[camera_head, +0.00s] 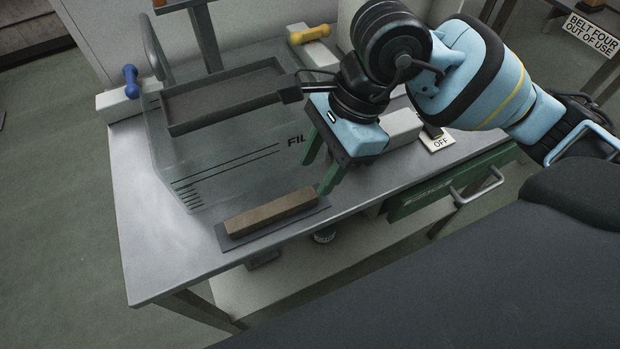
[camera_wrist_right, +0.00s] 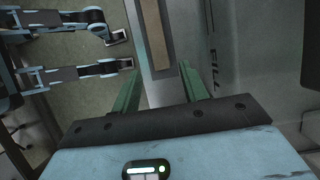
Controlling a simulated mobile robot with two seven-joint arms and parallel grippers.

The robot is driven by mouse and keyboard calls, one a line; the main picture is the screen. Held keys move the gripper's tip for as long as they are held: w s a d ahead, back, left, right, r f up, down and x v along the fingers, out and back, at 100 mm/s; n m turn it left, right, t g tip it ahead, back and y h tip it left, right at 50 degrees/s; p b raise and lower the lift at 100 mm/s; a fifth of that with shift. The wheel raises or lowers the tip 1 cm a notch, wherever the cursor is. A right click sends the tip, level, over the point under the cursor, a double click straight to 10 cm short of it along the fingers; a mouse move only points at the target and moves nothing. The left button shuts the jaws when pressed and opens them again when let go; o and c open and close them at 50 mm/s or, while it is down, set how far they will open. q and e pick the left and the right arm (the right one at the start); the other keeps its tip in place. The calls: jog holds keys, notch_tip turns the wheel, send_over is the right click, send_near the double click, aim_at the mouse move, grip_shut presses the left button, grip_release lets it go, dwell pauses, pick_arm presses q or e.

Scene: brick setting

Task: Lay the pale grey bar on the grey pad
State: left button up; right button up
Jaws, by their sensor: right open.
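A brown bar (camera_head: 271,213) lies flat on a dark grey pad (camera_head: 240,245) near the front edge of the metal table; no pale grey bar shows. The pad's rim shows around the bar. My right gripper (camera_head: 319,172) is open and empty, its green fingers just beyond the bar's right end, apart from it. In the right wrist view, the bar (camera_wrist_right: 153,38) and pad (camera_wrist_right: 166,66) lie ahead of the open fingers (camera_wrist_right: 157,88), with nothing between them. My left gripper is not in view.
A clear tank (camera_head: 225,165) marked with lines stands behind the pad, with a dark tray (camera_head: 225,97) at its top. The table's front left (camera_head: 150,260) is clear.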

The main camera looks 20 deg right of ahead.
jog(key=v, duration=0.6)
jog(key=shift+r, duration=0.15)
jog(key=shift+d, duration=0.1)
